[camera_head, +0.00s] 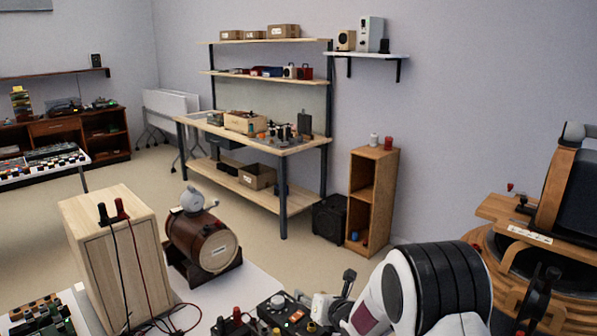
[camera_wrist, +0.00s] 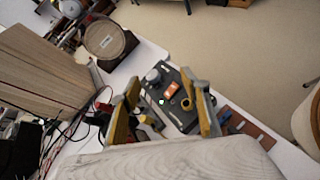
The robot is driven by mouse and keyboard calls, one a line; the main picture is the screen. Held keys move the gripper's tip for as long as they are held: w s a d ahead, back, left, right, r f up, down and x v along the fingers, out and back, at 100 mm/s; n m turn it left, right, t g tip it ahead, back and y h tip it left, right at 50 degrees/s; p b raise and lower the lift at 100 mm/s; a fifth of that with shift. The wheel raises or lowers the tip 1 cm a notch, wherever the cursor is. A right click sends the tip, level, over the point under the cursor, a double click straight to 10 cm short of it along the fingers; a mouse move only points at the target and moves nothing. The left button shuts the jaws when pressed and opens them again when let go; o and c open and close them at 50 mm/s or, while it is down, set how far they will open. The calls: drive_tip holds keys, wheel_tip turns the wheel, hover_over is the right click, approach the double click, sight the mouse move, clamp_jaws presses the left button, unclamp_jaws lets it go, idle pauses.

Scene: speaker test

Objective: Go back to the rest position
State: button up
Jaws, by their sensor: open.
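My gripper (camera_wrist: 166,103) shows in the wrist view with its two yellowish fingers apart and nothing seen between the tips. Beyond the fingers, a dark control box (camera_wrist: 172,82) with a grey knob and an orange switch lies on the white table; I cannot tell the exact gap. In the head view, my white and black arm fills the lower right, and the control box (camera_head: 283,315) is at the bottom edge beside it. The gripper is hard to make out there.
A wooden cabinet (camera_head: 128,262) with black and red plugs and cables stands left on the white table (camera_head: 240,286). A small barrel (camera_head: 199,243) on a cradle is behind it. A round wooden stand (camera_head: 495,255) is at right. A workbench (camera_head: 305,146) stands farther back.

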drive_tip(key=s+d+r+m+g+h, duration=0.1)
drive_tip(key=s+d+r+m+h, duration=0.1)
drive_tip(key=s+d+r+m, duration=0.6)
drive_tip(key=s+d+r+m+g+h, duration=0.1)
drive_tip(key=s+d+r+m+h, duration=0.25)
drive_tip(key=s+r+m, duration=0.65)
drive_tip(key=s+d+m+g, duration=0.1)
drive_tip(key=s+m+g, duration=0.3)
drive_tip(key=s+m, duration=1.4)
drive_tip(key=s, duration=1.2)
drive_tip(key=shift+s+d+f+m+y, duration=0.15)
drive_tip(key=shift+s+d+m+y, duration=0.05)
drive_tip(key=shift+d+m+y, duration=0.15)
idle(1.3)
